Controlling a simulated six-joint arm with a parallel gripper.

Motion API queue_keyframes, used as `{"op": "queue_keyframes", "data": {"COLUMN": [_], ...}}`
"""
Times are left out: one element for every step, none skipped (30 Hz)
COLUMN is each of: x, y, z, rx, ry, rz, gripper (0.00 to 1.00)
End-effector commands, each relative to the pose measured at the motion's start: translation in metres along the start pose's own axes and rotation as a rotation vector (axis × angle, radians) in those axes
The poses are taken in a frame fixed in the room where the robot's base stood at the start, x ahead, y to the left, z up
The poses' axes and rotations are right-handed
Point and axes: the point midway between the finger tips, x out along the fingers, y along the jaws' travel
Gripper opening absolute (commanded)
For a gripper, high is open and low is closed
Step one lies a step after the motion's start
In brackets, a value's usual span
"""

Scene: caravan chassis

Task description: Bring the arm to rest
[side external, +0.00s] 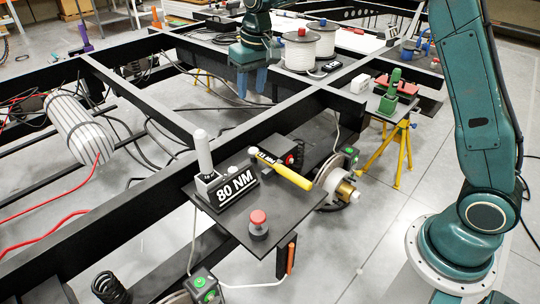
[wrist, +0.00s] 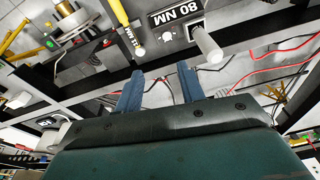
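My gripper (side external: 251,92) hangs above the black chassis frame (side external: 215,93) at the upper middle of the side view, with its blue fingers pointing down. In the wrist view my gripper (wrist: 161,76) has its two blue fingers apart, with nothing between them. My gripper is behind and apart from the black plate (side external: 222,224), which carries a block marked 80 NM (side external: 236,187), a yellow-handled tool (side external: 293,179), a white upright cylinder (side external: 202,150) and a red-topped knob (side external: 258,219).
White spools (side external: 325,40) stand close to the right of my gripper in the side view. A yellow stand (side external: 385,153) holds a green-handled tool (side external: 394,83). A striped cylinder (side external: 80,128) and loose red cables lie at left.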

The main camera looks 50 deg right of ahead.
Motion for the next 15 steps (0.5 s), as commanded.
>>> {"op": "queue_keyframes", "data": {"x": [-0.013,-0.02,-0.028,-0.033,-0.039,-0.046,-0.052,-0.057,-0.064,-0.068,-0.073,-0.079,-0.083,-0.087,-0.092], "y": [0.002,0.003,0.004,0.006,0.007,0.008,0.009,0.01,0.012,0.013,0.014,0.015,0.016,0.018,0.019], "z": [0.009,0.013,0.02,0.025,0.03,0.038,0.043,0.049,0.056,0.062,0.068,0.076,0.082,0.088,0.096], "rx": [-0.003,-0.006,-0.008,-0.01,-0.012,-0.015,-0.017,-0.02,-0.023,-0.026,-0.028,-0.031,-0.033,-0.035,-0.038], "ry": [0.014,0.021,0.028,0.034,0.04,0.048,0.054,0.061,0.069,0.075,0.082,0.091,0.096,0.103,0.111], "rz": [-0.002,-0.003,-0.004,-0.004,-0.005,-0.006,-0.007,-0.007,-0.008,-0.009,-0.009,-0.01,-0.011,-0.011,-0.012], "gripper": [0.39,0.39,0.39,0.39,0.39,0.39,0.39,0.39,0.39,0.39,0.39,0.39,0.39,0.39,0.39]}}
